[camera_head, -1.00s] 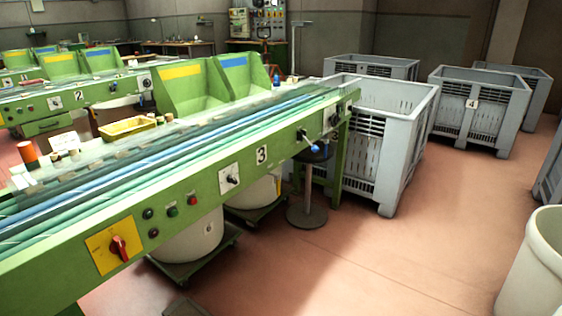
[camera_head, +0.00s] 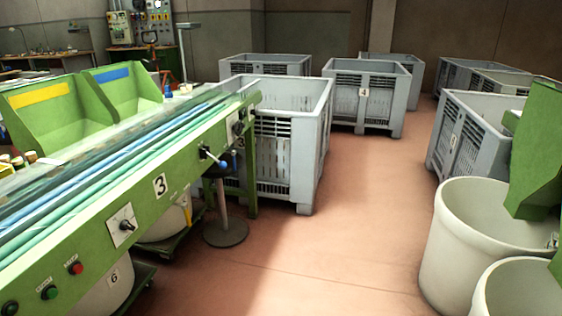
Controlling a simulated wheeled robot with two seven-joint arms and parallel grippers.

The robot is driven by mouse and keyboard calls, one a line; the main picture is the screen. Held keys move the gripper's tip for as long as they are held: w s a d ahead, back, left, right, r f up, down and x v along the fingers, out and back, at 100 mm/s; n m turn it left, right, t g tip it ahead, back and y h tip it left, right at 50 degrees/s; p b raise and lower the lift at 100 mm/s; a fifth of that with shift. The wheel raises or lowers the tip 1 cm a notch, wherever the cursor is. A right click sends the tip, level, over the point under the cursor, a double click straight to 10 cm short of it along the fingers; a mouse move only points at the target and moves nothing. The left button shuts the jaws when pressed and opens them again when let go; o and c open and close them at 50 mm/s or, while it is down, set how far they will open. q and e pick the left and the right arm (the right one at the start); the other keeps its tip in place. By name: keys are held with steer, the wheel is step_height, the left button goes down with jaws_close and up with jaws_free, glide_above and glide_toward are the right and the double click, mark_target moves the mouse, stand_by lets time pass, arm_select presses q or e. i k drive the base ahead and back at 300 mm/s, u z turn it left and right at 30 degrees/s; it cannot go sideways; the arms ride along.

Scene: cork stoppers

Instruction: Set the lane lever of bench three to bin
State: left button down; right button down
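I cannot read any lane marking at this size. A black rotary switch on a white plate (camera_head: 125,226) is nearer to me on the same side. Neither of my grippers is in view.
A round-based stool (camera_head: 225,233) stands under the bench's far end, close to a grey crate (camera_head: 305,150). More grey crates stand behind and right. Cream barrels (camera_head: 455,250) stand at the right. The red floor between is clear.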

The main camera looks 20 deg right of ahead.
mark_target(222, 165)
steer(key=z, duration=0.45)
steer(key=i, duration=1.6)
steer(key=u, duration=0.1)
